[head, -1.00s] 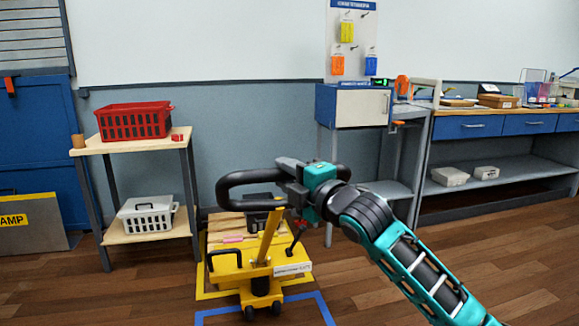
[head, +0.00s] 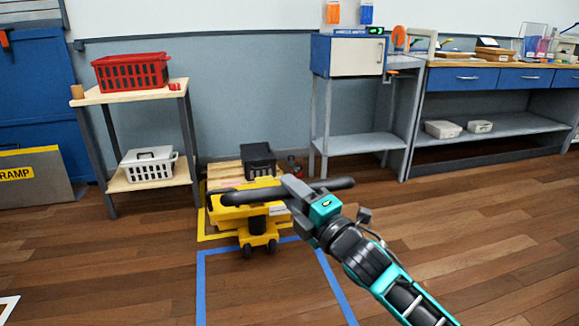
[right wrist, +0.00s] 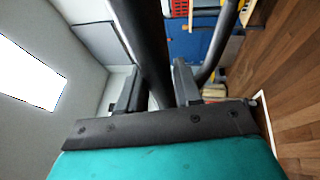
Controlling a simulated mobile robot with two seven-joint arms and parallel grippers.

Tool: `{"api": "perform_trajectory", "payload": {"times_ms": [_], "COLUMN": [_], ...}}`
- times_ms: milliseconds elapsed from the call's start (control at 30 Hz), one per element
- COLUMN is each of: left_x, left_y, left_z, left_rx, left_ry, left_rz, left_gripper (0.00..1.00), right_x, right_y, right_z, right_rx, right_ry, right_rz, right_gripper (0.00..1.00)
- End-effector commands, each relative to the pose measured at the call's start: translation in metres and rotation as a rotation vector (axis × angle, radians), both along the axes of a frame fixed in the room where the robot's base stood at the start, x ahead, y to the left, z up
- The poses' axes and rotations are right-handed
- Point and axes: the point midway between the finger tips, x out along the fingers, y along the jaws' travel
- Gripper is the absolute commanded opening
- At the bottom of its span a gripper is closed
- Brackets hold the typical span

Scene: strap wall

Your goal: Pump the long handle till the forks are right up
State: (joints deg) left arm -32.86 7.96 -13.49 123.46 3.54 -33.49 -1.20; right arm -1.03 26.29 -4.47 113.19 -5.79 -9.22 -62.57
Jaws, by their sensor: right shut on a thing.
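The yellow pallet truck (head: 228,212) stands on the floor left of centre in the head view, its wheels toward me. Its long handle ends in a black loop grip (head: 243,196), now low and tipped toward me, in front of the truck body. My right gripper (head: 292,187) is shut on this grip. In the right wrist view the dark bar (right wrist: 142,35) runs between the fingers of my right gripper (right wrist: 158,90). The forks are hidden behind the truck body and beneath a wooden pallet (head: 222,171). My left gripper is not in view.
A black crate (head: 258,158) sits on the pallet. Yellow and blue tape (head: 201,285) marks the floor around the truck. A shelf with a red basket (head: 130,72) stands left, a cabinet (head: 348,54) and workbench (head: 490,78) right. The floor toward me is open.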

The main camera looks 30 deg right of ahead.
Motion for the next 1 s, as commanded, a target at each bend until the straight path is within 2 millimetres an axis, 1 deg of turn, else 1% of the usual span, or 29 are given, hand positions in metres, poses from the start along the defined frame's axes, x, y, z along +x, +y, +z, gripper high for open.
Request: {"api": "perform_trajectory", "payload": {"times_ms": [33, 100, 300, 400, 600, 967, 1000], "left_x": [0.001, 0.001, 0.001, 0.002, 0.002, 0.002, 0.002], "left_y": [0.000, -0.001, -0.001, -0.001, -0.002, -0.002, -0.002], "left_z": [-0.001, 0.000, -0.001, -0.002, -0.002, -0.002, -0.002], "left_rx": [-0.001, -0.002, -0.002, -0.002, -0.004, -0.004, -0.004], "left_ry": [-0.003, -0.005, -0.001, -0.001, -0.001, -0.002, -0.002], "left_rz": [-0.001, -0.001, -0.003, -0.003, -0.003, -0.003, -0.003], "left_gripper": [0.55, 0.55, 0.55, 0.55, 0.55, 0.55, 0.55], "right_x": [-0.005, -0.012, -0.027, -0.031, -0.036, -0.037, -0.037], "right_y": [0.000, 0.002, 0.006, 0.007, 0.008, 0.010, 0.010], "right_z": [-0.019, -0.031, -0.056, -0.064, -0.073, -0.075, -0.075], "right_rx": [0.004, -0.002, -0.012, -0.016, -0.020, -0.021, -0.021], "right_ry": [0.010, -0.009, -0.051, -0.066, -0.078, -0.075, -0.075], "right_rz": [-0.006, -0.006, -0.006, -0.007, -0.004, -0.002, -0.002], "right_gripper": [0.00, 0.00, 0.00, 0.00, 0.00, 0.00, 0.36]}}
